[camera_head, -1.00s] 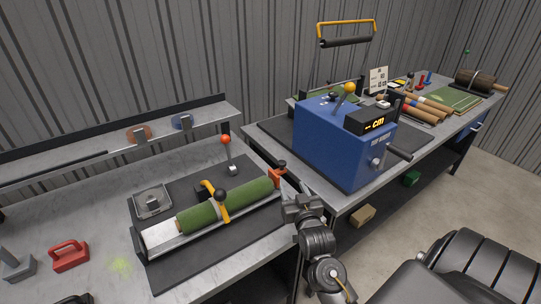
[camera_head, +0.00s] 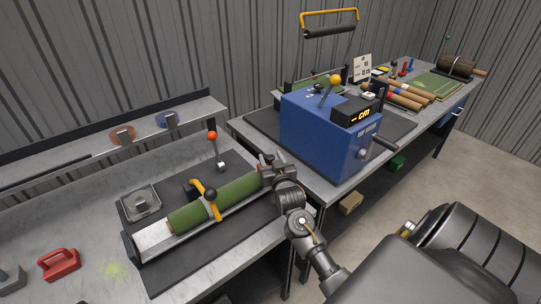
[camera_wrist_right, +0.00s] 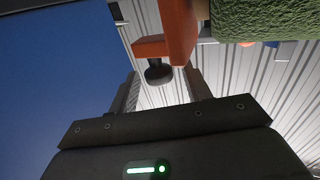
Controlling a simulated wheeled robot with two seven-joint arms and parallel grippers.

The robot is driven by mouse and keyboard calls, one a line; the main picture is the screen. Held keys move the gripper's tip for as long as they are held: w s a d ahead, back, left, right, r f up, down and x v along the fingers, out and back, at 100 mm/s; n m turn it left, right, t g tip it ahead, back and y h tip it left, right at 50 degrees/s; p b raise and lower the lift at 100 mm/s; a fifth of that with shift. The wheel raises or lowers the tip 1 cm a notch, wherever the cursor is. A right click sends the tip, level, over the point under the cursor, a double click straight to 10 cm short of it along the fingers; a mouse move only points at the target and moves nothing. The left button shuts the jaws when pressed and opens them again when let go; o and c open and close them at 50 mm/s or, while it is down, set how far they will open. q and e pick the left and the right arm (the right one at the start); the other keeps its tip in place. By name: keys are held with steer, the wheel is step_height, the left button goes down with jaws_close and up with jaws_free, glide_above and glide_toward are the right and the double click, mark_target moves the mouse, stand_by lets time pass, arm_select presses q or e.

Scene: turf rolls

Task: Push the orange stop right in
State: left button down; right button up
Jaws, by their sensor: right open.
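The orange stop (camera_wrist_right: 180,32) shows in the right wrist view as an orange bracket with a black knob (camera_wrist_right: 158,72) below it. It is at the right end of the green turf roll (camera_head: 225,193), which lies in a metal trough (camera_head: 155,240) with a yellow clamp arm across it. In the head view my right gripper mostly hides the stop. My right gripper (camera_wrist_right: 163,90) is open, its fingers to either side of the knob in the wrist view. I cannot tell whether the knob is between the fingertips or just beyond them. My left gripper is not in view.
A red-knobbed lever (camera_head: 213,137) stands behind the roll. A blue machine (camera_head: 325,135) with a display is on the bench to the right. A red-handled block (camera_head: 60,264) and a metal dish (camera_head: 140,203) are at left.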

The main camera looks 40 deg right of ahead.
steer(key=shift+w+d, duration=0.2)
steer(key=shift+w, duration=0.3)
